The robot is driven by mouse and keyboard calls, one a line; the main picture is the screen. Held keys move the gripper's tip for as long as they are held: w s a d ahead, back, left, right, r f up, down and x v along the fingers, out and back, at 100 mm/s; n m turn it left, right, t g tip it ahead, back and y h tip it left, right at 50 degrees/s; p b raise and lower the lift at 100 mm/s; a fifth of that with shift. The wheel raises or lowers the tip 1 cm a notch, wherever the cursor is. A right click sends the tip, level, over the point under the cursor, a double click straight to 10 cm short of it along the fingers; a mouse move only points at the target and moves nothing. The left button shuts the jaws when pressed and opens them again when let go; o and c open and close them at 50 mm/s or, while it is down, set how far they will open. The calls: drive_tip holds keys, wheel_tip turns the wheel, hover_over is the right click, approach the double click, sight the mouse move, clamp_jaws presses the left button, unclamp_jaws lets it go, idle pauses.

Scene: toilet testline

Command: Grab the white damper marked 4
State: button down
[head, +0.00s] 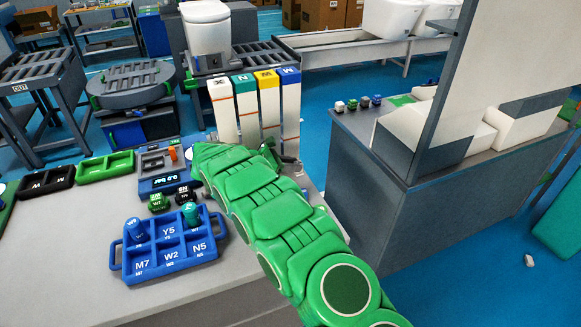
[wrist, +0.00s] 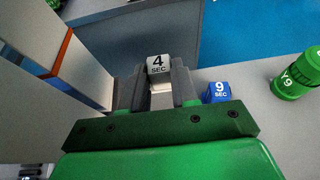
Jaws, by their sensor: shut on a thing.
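The white damper marked 4 SEC (wrist: 158,64) is in the wrist view, between the two grey fingers of my gripper (wrist: 159,88). The fingers are shut on it, one on each side, and its marked face shows between their tips. In the head view my green arm reaches over the bench toward the tall white bins, and the arm hides most of the gripper and the damper. A blue damper marked 9 SEC (wrist: 217,92) sits on the bench just right of my gripper, apart from it.
A green cylinder marked Y9 (wrist: 297,74) stands at the right of the wrist view. Tall white bins with coloured tops (head: 223,113) stand close behind my gripper. A blue compartment tray (head: 165,262) lies at the front left. Small dampers sit on the right-hand counter (head: 352,127).

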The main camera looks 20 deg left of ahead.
drive_tip(key=s+d+r, duration=0.6)
drive_tip(key=s+r, duration=0.1)
drive_tip(key=s, duration=0.2)
drive_tip(key=shift+s+d, duration=0.15)
drive_tip(key=shift+s, duration=0.15)
